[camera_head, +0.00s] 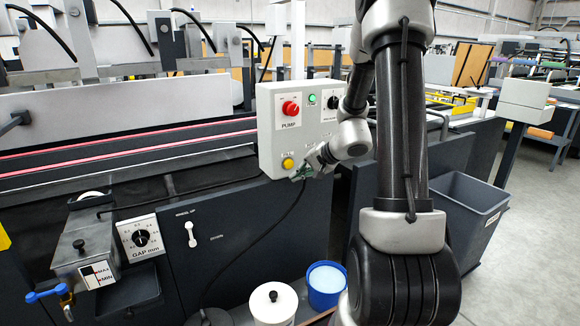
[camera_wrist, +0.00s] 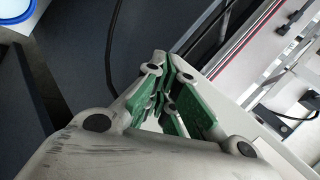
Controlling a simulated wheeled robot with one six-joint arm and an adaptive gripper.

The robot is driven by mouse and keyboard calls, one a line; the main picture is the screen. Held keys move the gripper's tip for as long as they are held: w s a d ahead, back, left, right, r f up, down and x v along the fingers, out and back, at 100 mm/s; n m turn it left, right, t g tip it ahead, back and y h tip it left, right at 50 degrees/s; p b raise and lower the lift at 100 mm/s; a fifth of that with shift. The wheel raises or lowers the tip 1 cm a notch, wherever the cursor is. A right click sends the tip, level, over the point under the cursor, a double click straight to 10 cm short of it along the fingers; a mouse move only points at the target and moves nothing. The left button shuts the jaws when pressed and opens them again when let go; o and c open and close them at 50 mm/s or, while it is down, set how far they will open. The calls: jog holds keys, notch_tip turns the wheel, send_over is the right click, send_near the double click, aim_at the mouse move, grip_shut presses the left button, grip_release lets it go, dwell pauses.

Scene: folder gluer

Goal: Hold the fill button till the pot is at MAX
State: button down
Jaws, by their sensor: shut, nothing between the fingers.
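The yellow fill button (camera_head: 288,163) is at the lower left of the grey control box (camera_head: 266,140), under a small label that is hard to read. My gripper (camera_head: 295,177) is shut and empty, its tips just below and right of the button in the head view. I cannot tell whether they touch the box. In the wrist view my green-padded fingers (camera_wrist: 160,62) are closed together and the button does not show. The grey metal pot (camera_head: 84,243) hangs at the lower left, with a MAX/MIN gauge (camera_head: 98,275) on its front. Its level is too small to read.
The box also carries a red pump knob (camera_head: 290,108), a green button (camera_head: 312,99) and a black dial (camera_head: 333,102). A gap dial (camera_head: 141,238) and a blue-handled valve (camera_head: 47,294) are near the pot. White and blue buckets stand below; a grey bin (camera_head: 468,215) stands right.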

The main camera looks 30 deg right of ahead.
jog(key=shift+s, duration=1.05)
jog(key=s+a+r+n+g+y, duration=0.1)
jog(key=s+a+g, duration=0.15)
jog(key=s, duration=0.55)
jog(key=s+a+r+n+g, duration=0.15)
jog(key=s+g, duration=0.25)
jog(key=s, duration=0.5)
jog(key=s+a+r+n+t+h, duration=0.2)
jog(key=s+r+n+h, duration=0.3)
jog(key=s+r+n, duration=0.3)
jog(key=s+v, duration=0.1)
jog(key=v, duration=0.5)
jog(key=shift+s+a, duration=0.15)
jog(key=shift+s, duration=0.05)
